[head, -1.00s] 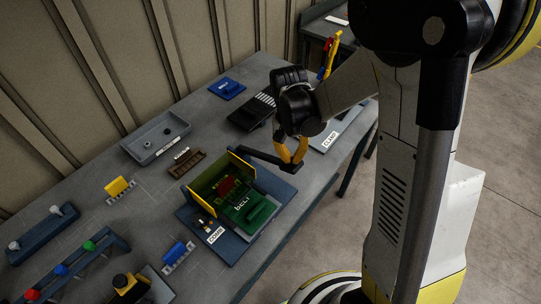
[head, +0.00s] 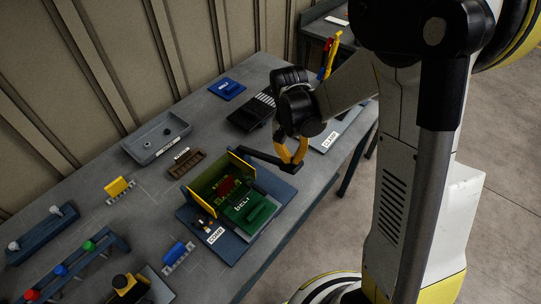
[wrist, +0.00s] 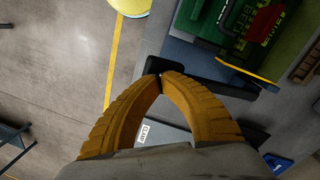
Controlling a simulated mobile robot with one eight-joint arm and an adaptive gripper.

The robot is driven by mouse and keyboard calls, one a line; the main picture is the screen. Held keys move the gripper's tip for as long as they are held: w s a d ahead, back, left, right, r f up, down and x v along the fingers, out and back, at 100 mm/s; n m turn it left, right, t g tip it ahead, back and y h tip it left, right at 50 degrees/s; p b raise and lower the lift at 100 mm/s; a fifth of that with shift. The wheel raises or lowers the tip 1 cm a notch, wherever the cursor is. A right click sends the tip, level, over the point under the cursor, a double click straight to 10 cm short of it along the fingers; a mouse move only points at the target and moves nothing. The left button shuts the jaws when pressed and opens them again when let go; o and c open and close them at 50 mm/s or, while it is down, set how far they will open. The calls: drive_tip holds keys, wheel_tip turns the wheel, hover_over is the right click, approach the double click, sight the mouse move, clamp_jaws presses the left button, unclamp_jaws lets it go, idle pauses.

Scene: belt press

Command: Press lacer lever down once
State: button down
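The lacer is a dark blue base (head: 285,188) with yellow side plates (head: 245,164) around a green belt piece marked BELT (head: 245,209). Its dark lever (head: 262,157) sticks out to the right, above the base. In the wrist view the lever (wrist: 215,82) runs across just beyond my fingertips. My gripper (head: 291,167) has its orange fingers curved together, with the tips meeting at the lever's outer end. The tips also meet in the wrist view (wrist: 161,75), with nothing visible between them. Whether they touch the lever is unclear.
A COMB label (head: 214,236) marks the lacer's front. A CLAMP plate (head: 334,131) lies right of my gripper, and a black block (head: 247,115) behind it. A grey tray (head: 157,139) and brown holder (head: 186,163) stand to the left. The table's front edge is close.

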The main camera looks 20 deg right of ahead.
sight(295, 167)
drive_tip(key=shift+s+d+f+b, duration=0.1)
drive_tip(key=shift+f+b, duration=0.25)
drive_tip(key=shift+b, duration=0.05)
idle(0.4)
drive_tip(key=shift+s+d+f+b, duration=0.15)
drive_tip(key=shift+s+f+b, duration=0.05)
drive_tip(key=shift+f+b, duration=0.45)
drive_tip(key=shift+s+d+f+b, duration=0.15)
drive_tip(key=shift+s+f+b, duration=0.05)
drive_tip(key=shift+f+b, duration=0.4)
drive_tip(key=shift+s+d+f+b, duration=0.1)
drive_tip(key=shift+s+f+b, duration=0.05)
drive_tip(key=shift+f+b, duration=0.5)
drive_tip(key=shift+s+d+f+b, duration=0.1)
drive_tip(key=shift+f+b, duration=0.35)
drive_tip(key=shift+f, duration=0.25)
drive_tip(key=shift+s+d+f+b, duration=0.1)
drive_tip(key=shift+s+f+b, duration=0.05)
drive_tip(key=shift+f+b, duration=1.15)
